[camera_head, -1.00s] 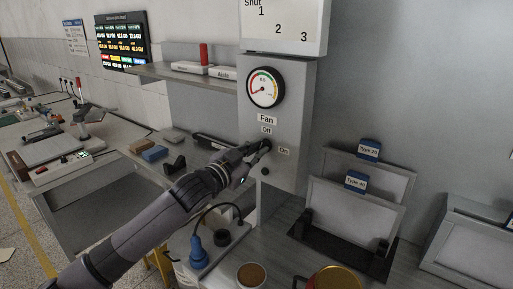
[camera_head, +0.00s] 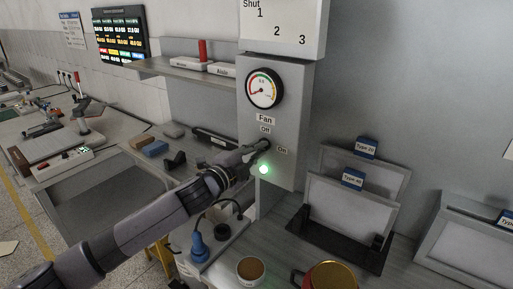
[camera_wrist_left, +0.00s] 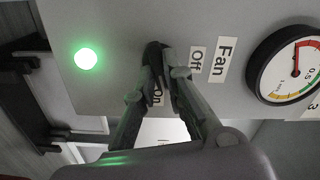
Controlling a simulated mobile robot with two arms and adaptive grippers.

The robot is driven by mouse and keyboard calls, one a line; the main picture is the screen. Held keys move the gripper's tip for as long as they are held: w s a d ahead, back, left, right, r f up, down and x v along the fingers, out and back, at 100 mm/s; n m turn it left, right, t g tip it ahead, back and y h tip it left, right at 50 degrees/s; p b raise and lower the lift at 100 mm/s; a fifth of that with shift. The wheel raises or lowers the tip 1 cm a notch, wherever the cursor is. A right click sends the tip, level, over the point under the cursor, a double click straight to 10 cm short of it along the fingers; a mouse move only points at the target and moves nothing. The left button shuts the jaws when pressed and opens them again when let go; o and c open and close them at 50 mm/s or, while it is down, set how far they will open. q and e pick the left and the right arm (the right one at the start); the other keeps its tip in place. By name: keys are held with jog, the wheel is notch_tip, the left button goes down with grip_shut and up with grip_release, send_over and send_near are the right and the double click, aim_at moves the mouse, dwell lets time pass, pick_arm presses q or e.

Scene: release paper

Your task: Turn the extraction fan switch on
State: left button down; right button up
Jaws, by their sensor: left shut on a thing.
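The grey fan panel (camera_head: 278,100) carries a "Fan" label (camera_head: 265,119), an "Off" label (camera_head: 265,130) and an "On" label (camera_head: 282,150). A green light (camera_head: 264,169) glows below them; it also shows in the left wrist view (camera_wrist_left: 86,59). My left gripper (camera_head: 265,146) is at the panel between the labels, shut on the switch, which its fingers mostly hide. In the left wrist view its fingertips (camera_wrist_left: 158,55) meet over the switch, with "Off" (camera_wrist_left: 195,60) to the right and "On" (camera_wrist_left: 158,95) partly between the fingers. My right gripper is not in view.
A shelf (camera_head: 185,72) is to the left. Framed screens (camera_head: 348,209) stand in a black rack to the right. A cup (camera_head: 250,270) and a red-and-gold pot (camera_head: 330,279) are below.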

pick_arm(q)
jog(key=shift+f+m+p, duration=0.1)
jog(key=shift+m+p, duration=0.3)
jog(key=shift+m, duration=1.1)
jog(key=c, duration=1.7)
grip_release()
jog(key=shift+o, duration=0.2)
jog(key=v, duration=1.2)
